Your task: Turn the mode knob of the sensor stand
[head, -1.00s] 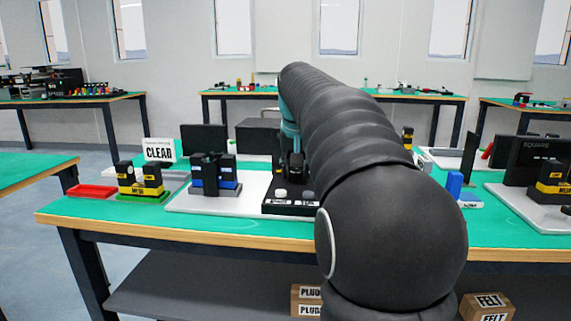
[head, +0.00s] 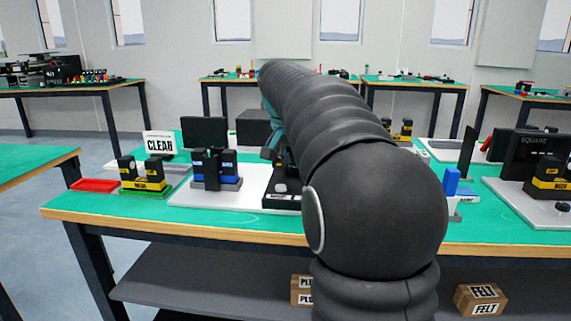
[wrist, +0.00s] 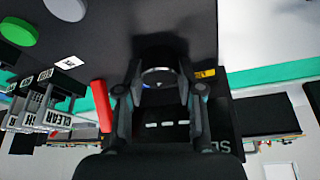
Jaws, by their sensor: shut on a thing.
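My gripper (wrist: 160,92) has its two fingers on either side of a dark round knob (wrist: 159,76) with a pale rim and a small pointer mark, and it is shut on it. The knob sits on the black sensor stand (wrist: 232,118), whose white lettering begins "SE"; the rest is hidden by the gripper. In the head view, a black box with a pale round button (head: 281,188) stands on the table, partly behind my arm. My gripper is mostly hidden by the arm there.
In the wrist view, a green button (wrist: 17,31) and a red bar (wrist: 102,105) are left of the gripper. In the head view, a blue-and-black stand (head: 216,168), a "CLEAR" sign (head: 159,144) and a red tray (head: 95,185) stand to the left. A blue block (head: 451,182) stands right of my arm.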

